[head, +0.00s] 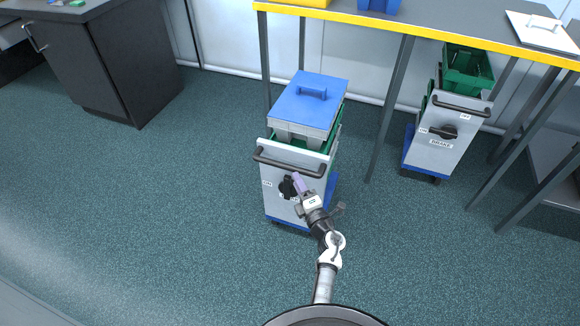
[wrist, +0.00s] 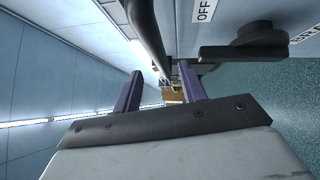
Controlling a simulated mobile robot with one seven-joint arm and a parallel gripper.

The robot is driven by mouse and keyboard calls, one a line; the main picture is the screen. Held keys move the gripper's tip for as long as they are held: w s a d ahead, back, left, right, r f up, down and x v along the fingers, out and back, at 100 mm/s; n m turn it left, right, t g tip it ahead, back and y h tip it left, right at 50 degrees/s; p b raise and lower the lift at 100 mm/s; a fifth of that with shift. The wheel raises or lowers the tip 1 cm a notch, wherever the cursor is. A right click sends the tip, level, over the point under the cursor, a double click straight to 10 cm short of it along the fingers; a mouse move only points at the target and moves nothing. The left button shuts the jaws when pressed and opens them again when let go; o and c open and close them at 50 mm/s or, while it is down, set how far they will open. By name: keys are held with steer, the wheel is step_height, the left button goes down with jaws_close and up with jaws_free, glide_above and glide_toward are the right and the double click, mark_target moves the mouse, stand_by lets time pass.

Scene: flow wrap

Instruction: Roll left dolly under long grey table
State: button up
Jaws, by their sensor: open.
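The left dolly (head: 280,195) is a light grey cart with a dark handle bar (head: 290,165) on its front, a dark knob and a blue base. It holds a grey box with a blue lid (head: 308,98). It stands at the left end of the long grey table (head: 450,25), mostly in front of it. My gripper (head: 298,182) is open at the dolly's front, near the bar and knob.
A second dolly (head: 432,148) with a green crate (head: 467,72) stands under the table's right part. Table legs (head: 390,110) stand between the dollies. A dark cabinet (head: 120,60) is at the back left. The floor (head: 150,210) left of the left dolly is clear.

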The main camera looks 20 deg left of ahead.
mark_target(290, 167)
steer(key=x, duration=0.7)
jaws_close()
